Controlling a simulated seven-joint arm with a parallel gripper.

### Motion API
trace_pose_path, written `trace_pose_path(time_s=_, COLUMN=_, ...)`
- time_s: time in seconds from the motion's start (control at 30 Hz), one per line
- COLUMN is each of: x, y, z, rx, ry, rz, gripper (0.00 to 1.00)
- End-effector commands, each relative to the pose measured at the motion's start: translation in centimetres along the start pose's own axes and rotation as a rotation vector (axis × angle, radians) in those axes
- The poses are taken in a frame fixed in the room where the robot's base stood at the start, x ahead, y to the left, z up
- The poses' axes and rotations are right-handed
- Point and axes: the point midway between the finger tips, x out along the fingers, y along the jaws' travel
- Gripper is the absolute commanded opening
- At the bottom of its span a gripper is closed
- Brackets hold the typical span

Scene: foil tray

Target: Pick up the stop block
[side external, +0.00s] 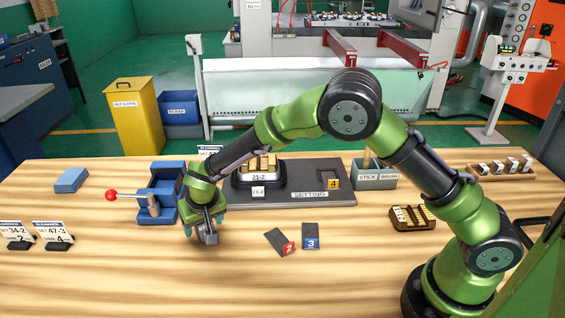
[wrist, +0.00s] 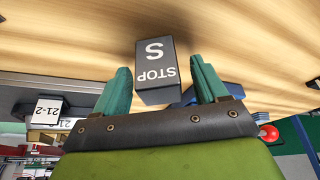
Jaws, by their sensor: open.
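The stop block (side external: 208,238) is a small dark grey block under my gripper on the left-centre of the table, partly hidden by the fingers in the side view.
A blue fixture (side external: 158,205) with a red-knobbed lever (side external: 112,196) stands just left of my gripper. A dark setting plate (side external: 300,178) carries a labelled 21-2 holder (side external: 258,176). Dark pieces marked 2 (side external: 279,241) and 3 (side external: 311,236) lie to the right. The front table is clear.

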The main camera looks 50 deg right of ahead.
Motion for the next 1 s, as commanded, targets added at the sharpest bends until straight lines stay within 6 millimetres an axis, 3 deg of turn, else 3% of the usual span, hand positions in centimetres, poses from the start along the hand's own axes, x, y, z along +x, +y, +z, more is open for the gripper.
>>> trace_pose_path(time_s=0.1, x=-0.04, y=-0.01, z=0.0, rx=0.0, ry=0.0, rz=0.0, gripper=0.69)
trace_pose_path(time_s=0.57, x=-0.06, y=-0.01, z=0.02, rx=0.0, ry=0.0, rz=0.0, gripper=0.0)
trace_pose_path(time_s=1.0, x=-0.47, y=-0.09, z=-0.29, rx=0.0, ry=0.005, rz=-0.003, gripper=0.0)
